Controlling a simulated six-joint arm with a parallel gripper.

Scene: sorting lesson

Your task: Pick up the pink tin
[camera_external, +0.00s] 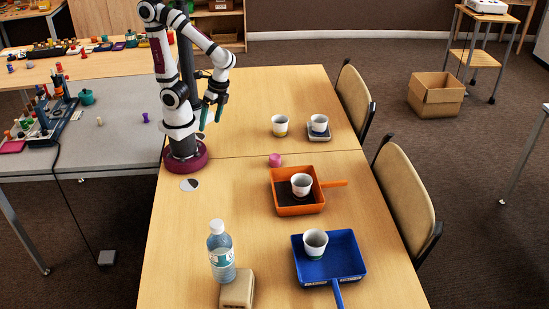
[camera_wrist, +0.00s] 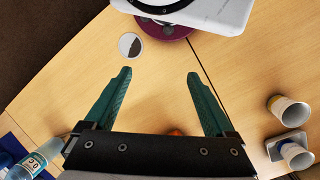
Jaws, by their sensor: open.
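The pink tin (camera_external: 275,160) is a small round piece standing on the wooden table, just behind the orange dustpan, in the external view. I cannot make it out in the wrist view, where my gripper's body covers part of the table. My gripper (camera_external: 210,126) hangs above the table near my base, to the left of the tin and apart from it. In the wrist view its two teal fingers (camera_wrist: 159,74) are spread wide with bare table between them. The gripper is empty.
The orange dustpan (camera_external: 285,208) and the blue dustpan (camera_external: 345,258) each hold a cup. A white cup (camera_external: 279,126) and another cup on a block (camera_external: 319,138) stand farther back. A bottle (camera_external: 221,255) and a tan block (camera_external: 238,290) are at the front. A disc (camera_external: 190,185) lies near my base.

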